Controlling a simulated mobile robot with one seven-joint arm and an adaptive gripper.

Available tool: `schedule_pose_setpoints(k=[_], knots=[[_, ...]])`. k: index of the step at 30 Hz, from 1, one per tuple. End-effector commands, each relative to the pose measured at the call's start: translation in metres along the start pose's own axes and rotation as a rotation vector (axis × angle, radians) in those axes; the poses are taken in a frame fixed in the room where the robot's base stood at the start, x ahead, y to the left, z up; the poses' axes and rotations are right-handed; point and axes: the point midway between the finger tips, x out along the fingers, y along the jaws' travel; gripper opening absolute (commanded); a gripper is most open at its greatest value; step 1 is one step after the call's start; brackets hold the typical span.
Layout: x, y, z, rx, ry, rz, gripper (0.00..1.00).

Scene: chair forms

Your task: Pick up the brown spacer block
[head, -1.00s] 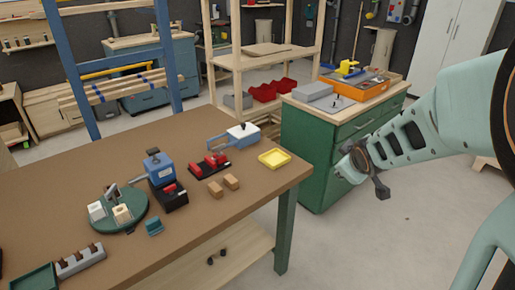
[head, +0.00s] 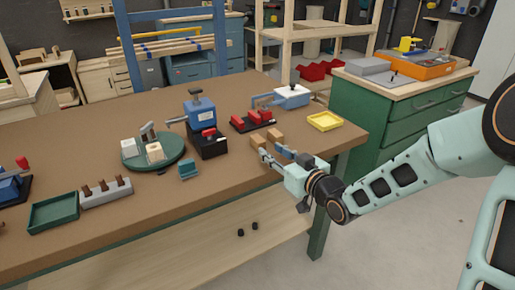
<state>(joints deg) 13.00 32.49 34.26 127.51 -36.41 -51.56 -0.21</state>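Two small brown blocks lie side by side on the brown workbench (head: 225,205) in the head view, a left one (head: 257,141) and a right one (head: 276,135). They look alike, so I cannot tell which is the spacer block. My gripper (head: 269,151) is just on the near side of them, above the bench's front right part. Its two fingers are apart, with nothing seen between them, and point at the blocks. The fingertips come close to the blocks' near sides; whether they touch cannot be told.
A yellow tray (head: 325,121) lies to the right and a black base with red parts (head: 252,121) behind. A blue device (head: 200,111), a teal clamp-like piece (head: 188,169) and a green turntable (head: 133,158) stand to the left. A green cabinet (head: 375,112) stands beyond the bench's right end.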

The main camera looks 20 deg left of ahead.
Motion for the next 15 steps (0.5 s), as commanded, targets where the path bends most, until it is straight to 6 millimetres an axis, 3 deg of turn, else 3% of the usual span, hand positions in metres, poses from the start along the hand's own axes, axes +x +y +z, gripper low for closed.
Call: schedule_pose_setpoints(k=[3,15], knots=[[0.021,-0.001,0.002,-0.001,0.000,-0.001,0.30],[0.063,0.000,0.004,-0.002,-0.001,-0.001,0.30]])
